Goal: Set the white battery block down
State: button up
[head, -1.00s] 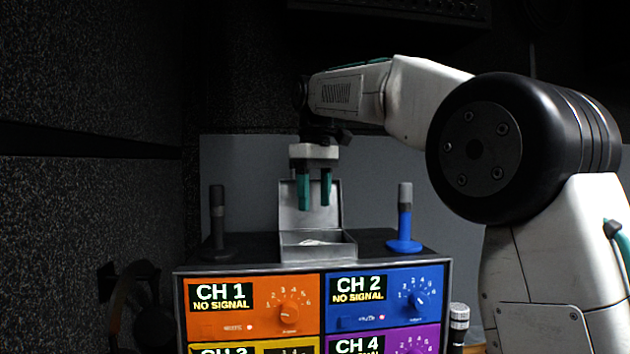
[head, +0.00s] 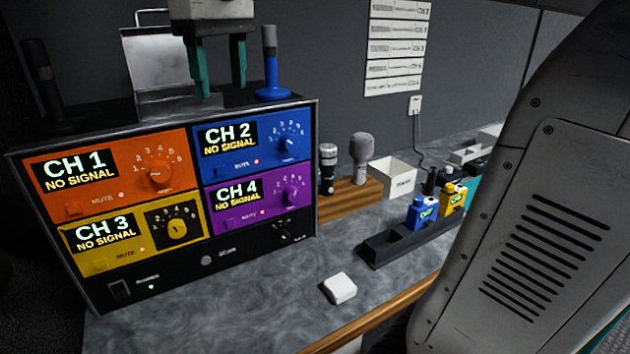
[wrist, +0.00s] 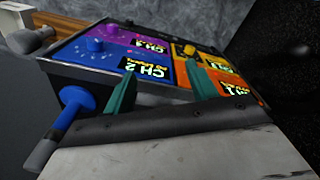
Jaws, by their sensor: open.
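The white battery block (head: 340,288) lies on the grey counter near its wooden front edge, to the right of the four-channel receiver. It stands apart from everything else and nothing holds it. My gripper (head: 221,88) is open, with its teal fingers apart and empty. It points down above the top of the receiver, in front of the open metal box, well up and left of the block. In the wrist view my fingers (wrist: 160,72) have the receiver's front panel behind them; the block does not show there.
The receiver (head: 215,258) carries the metal box (head: 150,60), a blue antenna (head: 271,75) and a dark antenna (head: 42,80). To the right are microphones on a wooden stand (head: 350,198), a white box (head: 392,180) and a dark charger tray (head: 395,248) with blue and yellow packs. The counter around the block is clear.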

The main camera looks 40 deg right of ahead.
jog(key=s+d+f+m, duration=0.1)
jog(key=s+f+m, duration=0.2)
jog(key=s+f, duration=1.7)
jog(key=shift+d+f+m+t, duration=0.15)
jog(key=shift+f+m+t, duration=0.2)
jog(key=shift+f, duration=0.3)
